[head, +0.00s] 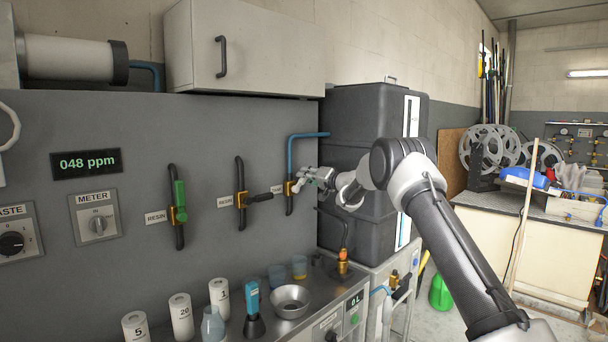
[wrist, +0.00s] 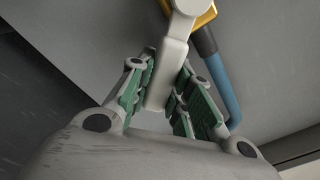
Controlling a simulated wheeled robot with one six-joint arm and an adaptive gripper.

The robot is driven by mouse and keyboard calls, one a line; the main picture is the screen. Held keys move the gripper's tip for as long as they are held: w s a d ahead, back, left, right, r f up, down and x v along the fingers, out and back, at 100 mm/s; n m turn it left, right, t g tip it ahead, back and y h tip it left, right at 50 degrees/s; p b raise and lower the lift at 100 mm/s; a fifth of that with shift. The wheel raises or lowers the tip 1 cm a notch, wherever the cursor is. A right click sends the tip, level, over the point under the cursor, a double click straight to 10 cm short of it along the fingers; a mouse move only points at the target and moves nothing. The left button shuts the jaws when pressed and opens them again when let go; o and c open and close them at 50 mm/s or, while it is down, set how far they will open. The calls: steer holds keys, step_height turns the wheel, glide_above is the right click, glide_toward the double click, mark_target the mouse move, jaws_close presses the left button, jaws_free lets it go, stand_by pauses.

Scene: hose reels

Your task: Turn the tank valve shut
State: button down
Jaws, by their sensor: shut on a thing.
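The valve with the blue pipe has a brass body (head: 289,188) on the grey wall panel, beside the dark tank (head: 352,135). Its pale lever (head: 298,186) points out to the right. My gripper (head: 319,177) is shut on this lever. In the wrist view the lever (wrist: 166,75) stands between the green pads of my gripper (wrist: 163,92). The yellow valve body (wrist: 203,14) and the blue pipe (wrist: 222,85) show beyond it.
A green-handled valve (head: 180,195) and a black-handled valve (head: 262,197) sit to the left on the panel. Below are a steel bowl (head: 290,300), a blue-handled tool (head: 253,297) and white canisters (head: 181,316). A display (head: 87,163) reads 048 ppm.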

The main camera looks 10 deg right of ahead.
steer(key=shift+w+d+f+m, duration=0.2)
steer(key=shift+f+m, duration=0.6)
steer(key=shift+m, duration=0.55)
steer(key=shift+w+d+f+m, duration=0.15)
steer(key=shift+d+f+m, duration=0.15)
steer(key=shift+f+m, duration=0.8)
steer(key=shift+w+d+f+m, duration=0.2)
steer(key=shift+f+m, duration=0.35)
steer(key=shift+m, duration=1)
steer(key=shift+f, duration=0.1)
steer(key=c, duration=1.3)
jaws_free()
steer(key=shift+d, duration=0.1)
steer(key=shift+s, duration=0.15)
steer(key=v, duration=1.1)
steer(key=shift+s+d, duration=0.2)
steer(key=shift+s, duration=0.15)
